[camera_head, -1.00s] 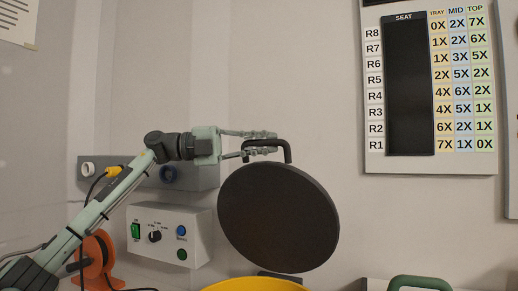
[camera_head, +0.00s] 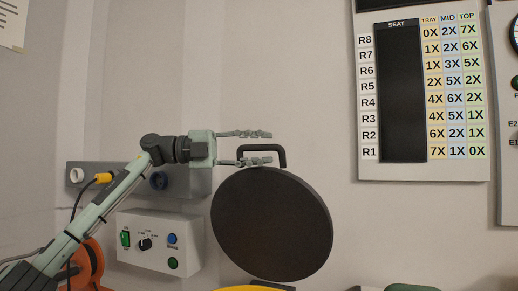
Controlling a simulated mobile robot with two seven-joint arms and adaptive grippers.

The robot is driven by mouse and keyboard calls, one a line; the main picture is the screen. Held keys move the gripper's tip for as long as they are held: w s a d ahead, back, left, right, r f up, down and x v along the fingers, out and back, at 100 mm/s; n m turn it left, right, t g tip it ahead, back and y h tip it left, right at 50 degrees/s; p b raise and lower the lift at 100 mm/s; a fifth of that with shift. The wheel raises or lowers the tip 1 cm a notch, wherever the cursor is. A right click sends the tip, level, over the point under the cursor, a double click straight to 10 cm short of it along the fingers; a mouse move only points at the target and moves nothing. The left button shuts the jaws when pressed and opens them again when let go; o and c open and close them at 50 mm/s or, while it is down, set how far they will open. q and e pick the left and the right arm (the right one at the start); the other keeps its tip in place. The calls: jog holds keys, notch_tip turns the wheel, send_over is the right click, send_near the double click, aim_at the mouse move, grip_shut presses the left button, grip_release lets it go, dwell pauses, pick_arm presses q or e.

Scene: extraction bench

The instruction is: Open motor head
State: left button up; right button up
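The motor head (camera_head: 271,224) is a large black round disc with a dark bar handle (camera_head: 268,149) on its top edge. It stands raised and tilted, its flat face toward me, above a yellow rim (camera_head: 252,288) at the bottom edge. My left gripper (camera_head: 258,147) comes in from the left at the handle. Its two fingers are spread, one above the handle's top bar and one crossing the handle lower down. It is open, and whether a finger touches the handle I cannot tell. My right gripper is out of view.
A seat chart board (camera_head: 424,172) hangs at the right. A green object (camera_head: 411,287) shows at the bottom right.

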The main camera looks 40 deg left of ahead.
pick_arm(q)
jog(key=shift+a, duration=0.1)
jog(key=v, duration=1.2)
